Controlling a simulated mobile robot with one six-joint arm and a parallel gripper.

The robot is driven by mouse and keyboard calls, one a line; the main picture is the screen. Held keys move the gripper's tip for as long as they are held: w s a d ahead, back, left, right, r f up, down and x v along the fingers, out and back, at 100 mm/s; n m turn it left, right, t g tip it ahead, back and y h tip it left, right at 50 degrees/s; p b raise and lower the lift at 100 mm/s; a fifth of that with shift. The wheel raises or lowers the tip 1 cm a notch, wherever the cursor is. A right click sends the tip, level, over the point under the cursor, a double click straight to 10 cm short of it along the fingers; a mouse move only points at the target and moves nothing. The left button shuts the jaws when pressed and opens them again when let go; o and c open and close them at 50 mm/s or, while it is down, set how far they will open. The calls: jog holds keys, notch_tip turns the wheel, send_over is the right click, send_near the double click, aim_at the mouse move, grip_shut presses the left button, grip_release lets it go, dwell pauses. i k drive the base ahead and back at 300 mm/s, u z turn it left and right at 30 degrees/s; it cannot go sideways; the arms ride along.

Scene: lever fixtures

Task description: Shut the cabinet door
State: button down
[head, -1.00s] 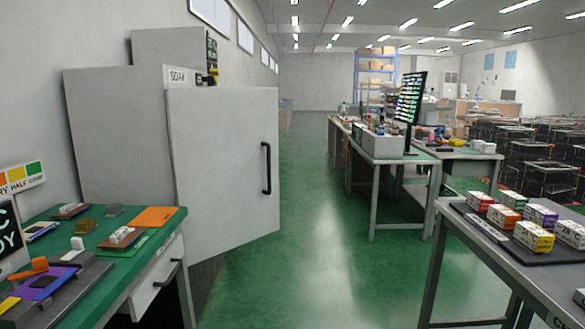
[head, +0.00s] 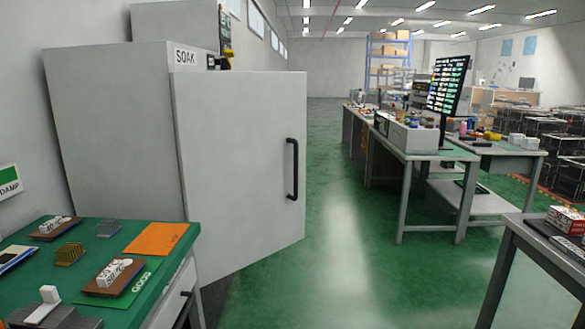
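The cabinet (head: 110,130) is a tall grey box labelled SOAK, standing against the left wall. Its door (head: 235,165) is a large pale panel that stands ajar, swung out from the cabinet front toward the aisle. A black vertical bar handle (head: 291,169) sits near the door's right edge. The inside of the cabinet is hidden behind the door. My gripper is not in view, and nothing touches the door or handle.
A green-topped bench (head: 120,300) with boards and cards stands at the front left, close to the door's lower part. A grey table (head: 545,255) is at the right. The green floor (head: 330,270) between them is clear.

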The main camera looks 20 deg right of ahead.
aim_at(241, 136)
jog(key=u, duration=0.3)
jog(key=i, duration=0.95)
jog(key=u, duration=0.4)
